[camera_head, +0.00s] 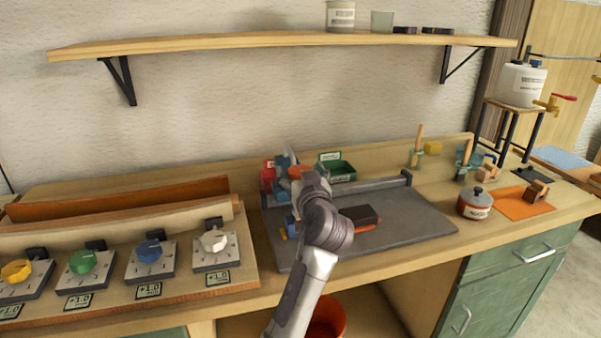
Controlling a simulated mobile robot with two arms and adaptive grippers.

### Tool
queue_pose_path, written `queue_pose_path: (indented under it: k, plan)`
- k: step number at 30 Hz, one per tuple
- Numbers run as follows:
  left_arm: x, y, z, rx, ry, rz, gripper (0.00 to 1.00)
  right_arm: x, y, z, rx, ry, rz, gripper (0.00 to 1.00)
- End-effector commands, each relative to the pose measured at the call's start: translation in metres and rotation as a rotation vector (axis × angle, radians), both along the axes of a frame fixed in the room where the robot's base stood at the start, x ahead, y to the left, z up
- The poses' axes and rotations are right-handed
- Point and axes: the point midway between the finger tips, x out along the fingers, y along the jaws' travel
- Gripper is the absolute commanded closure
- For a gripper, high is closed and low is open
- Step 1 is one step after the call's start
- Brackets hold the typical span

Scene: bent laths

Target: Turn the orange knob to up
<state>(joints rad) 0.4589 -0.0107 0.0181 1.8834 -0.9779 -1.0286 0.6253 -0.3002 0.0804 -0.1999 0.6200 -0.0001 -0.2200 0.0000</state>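A yellow-orange knob (16,271) sits on a grey plate at the far left of the sloped wooden panel, partly cut off by the picture edge. It is the knob nearest to orange in colour; which way it points is hard to tell. My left gripper (287,165) is over the back part of the grey mat, well to the right of the knobs. My own wrist partly hides it, and its finger opening does not show clearly. An orange-red thing (298,172) shows beside it, partly hidden. My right gripper is out of view.
Green (84,262), blue (149,251) and white (214,240) knobs stand in a row on the panel. The grey mat (410,222) holds a dark-topped red block (361,217). A shelf (280,42) hangs above.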

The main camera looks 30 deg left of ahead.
Motion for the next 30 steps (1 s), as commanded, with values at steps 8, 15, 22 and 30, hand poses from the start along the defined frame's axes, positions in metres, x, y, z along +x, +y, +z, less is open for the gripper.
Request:
queue_pose_path:
  k: [8, 15, 22, 30]
  plan:
    - [-0.002, -0.003, -0.002, -0.003, 0.003, -0.002, 0.15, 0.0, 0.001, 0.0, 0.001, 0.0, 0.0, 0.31]
    - [-0.026, -0.029, -0.002, -0.004, 0.003, -0.003, 0.15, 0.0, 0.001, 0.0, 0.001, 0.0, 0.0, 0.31]
    - [-0.048, -0.05, -0.002, -0.004, 0.002, -0.001, 0.15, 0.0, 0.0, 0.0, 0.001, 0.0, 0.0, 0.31]
    - [-0.052, -0.054, -0.001, -0.001, 0.001, 0.0, 0.15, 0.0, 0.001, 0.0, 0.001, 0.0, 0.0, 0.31]
